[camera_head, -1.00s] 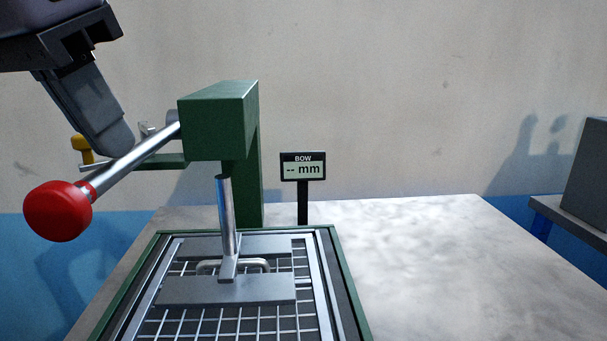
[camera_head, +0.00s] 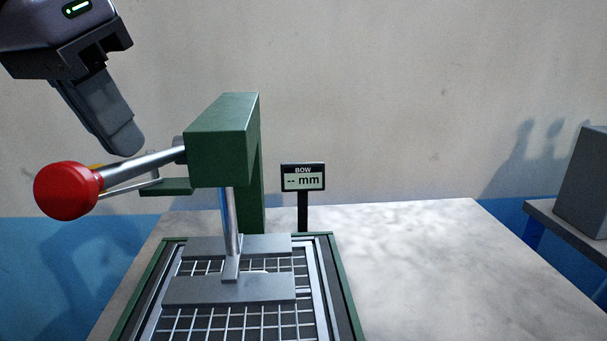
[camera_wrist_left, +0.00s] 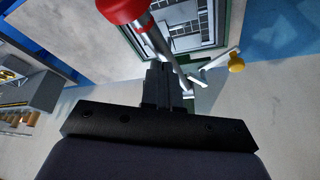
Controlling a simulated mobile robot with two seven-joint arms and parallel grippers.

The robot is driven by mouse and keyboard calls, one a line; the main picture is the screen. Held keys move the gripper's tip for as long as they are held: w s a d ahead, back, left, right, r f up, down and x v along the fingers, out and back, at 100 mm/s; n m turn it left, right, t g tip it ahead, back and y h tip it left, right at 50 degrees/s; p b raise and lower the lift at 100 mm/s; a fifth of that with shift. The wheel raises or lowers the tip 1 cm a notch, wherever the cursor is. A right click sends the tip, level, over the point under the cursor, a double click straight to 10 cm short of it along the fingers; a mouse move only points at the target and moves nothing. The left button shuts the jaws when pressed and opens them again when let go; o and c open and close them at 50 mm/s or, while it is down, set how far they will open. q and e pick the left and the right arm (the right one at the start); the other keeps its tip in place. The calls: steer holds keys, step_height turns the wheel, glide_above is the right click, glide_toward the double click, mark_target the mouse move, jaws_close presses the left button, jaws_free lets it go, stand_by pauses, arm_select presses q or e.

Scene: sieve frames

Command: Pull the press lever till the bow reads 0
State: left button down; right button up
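The green press (camera_head: 220,140) stands at the back of the bench. Its steel lever (camera_head: 150,162) points left, sloping slightly down to a red knob (camera_head: 67,190). The lever and knob (camera_wrist_left: 122,8) also show in the left wrist view. The bow display (camera_head: 303,177) reads "-- mm". The press rod (camera_head: 230,215) runs down to a grey plate (camera_head: 230,289) over the meshed sieve frame (camera_head: 338,280). My left gripper (camera_head: 125,143) looks shut and empty, its tips just above the lever; whether they touch it I cannot tell. My right gripper is not in view.
The bench top (camera_head: 430,250) is clear to the right of the sieve frame. A grey box (camera_head: 585,185) stands on a separate table at the far right. A yellow knob (camera_wrist_left: 236,63) shows near the lever in the left wrist view.

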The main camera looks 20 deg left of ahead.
arm_select(q)
steer(key=r+p, duration=0.1)
steer(key=w+r+p, duration=0.1)
steer(key=p, duration=0.1)
steer(key=w+a+r+p, duration=0.1)
steer(key=r, duration=0.1)
steer(key=shift+a+p, duration=0.1)
steer(key=shift+p, duration=0.3)
steer(key=shift+w+a+r+p, duration=2.05)
steer(key=shift+w+r, duration=0.9)
steer(key=shift+w, duration=0.7)
step_height(320, 180, up, 8)
steer(key=shift+d, duration=0.1)
